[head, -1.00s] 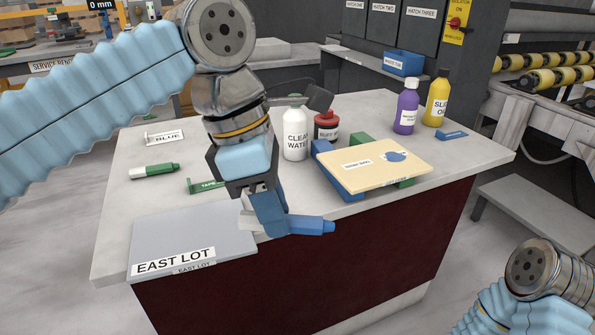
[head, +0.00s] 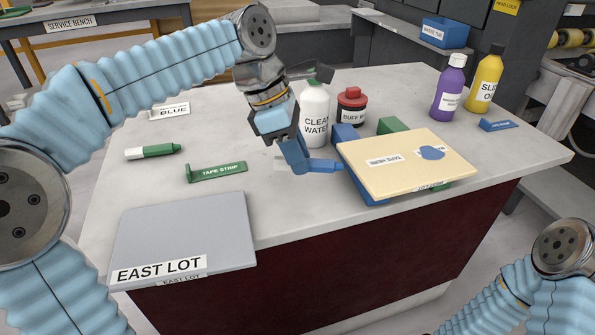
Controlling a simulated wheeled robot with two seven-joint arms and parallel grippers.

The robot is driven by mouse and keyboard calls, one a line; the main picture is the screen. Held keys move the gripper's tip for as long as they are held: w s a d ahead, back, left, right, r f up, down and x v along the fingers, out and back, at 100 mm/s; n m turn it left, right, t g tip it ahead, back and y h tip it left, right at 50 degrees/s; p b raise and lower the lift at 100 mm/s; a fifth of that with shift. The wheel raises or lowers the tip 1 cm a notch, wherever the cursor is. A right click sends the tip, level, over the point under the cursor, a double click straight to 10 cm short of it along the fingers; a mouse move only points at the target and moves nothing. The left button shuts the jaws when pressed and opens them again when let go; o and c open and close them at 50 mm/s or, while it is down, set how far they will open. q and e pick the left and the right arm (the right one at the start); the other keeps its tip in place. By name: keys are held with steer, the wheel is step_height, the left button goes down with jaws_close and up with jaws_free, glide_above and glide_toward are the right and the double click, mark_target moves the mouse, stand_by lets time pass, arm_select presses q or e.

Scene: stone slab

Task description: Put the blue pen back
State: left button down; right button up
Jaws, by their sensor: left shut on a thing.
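My left gripper (head: 297,160) is shut on the blue pen (head: 325,165), whose blue end points right. The pen is roughly level, in front of the white bottle and left of the cream board; whether it touches the slab is unclear. The gripper hides part of the pen. A small white holder labelled BLUE (head: 170,111) stands at the slab's back left. A green and white pen (head: 152,152) lies in front of it. Only part of my right arm shows at the lower right; its gripper is out of view.
A CLEAN WATER bottle (head: 315,115), a red-lidded jar (head: 351,107) and a cream board (head: 405,165) on blocks stand near the gripper. Purple (head: 449,88) and yellow (head: 485,80) bottles stand at right.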

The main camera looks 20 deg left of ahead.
mark_target(304, 186)
arm_select(q)
steer(key=shift+w+a+f, duration=0.25)
steer(key=shift+w+f, duration=0.45)
steer(key=shift+f, duration=0.25)
steer(key=shift+w+f+b, duration=0.15)
steer(key=shift+f+b, duration=0.25)
steer(key=shift+f, duration=1.25)
steer(key=shift+f, duration=0.15)
steer(key=c, duration=0.9)
jaws_free()
steer(key=shift+c, duration=0.2)
steer(key=p+v, duration=0.2)
steer(key=v, duration=1)
steer(key=shift+p, duration=0.4)
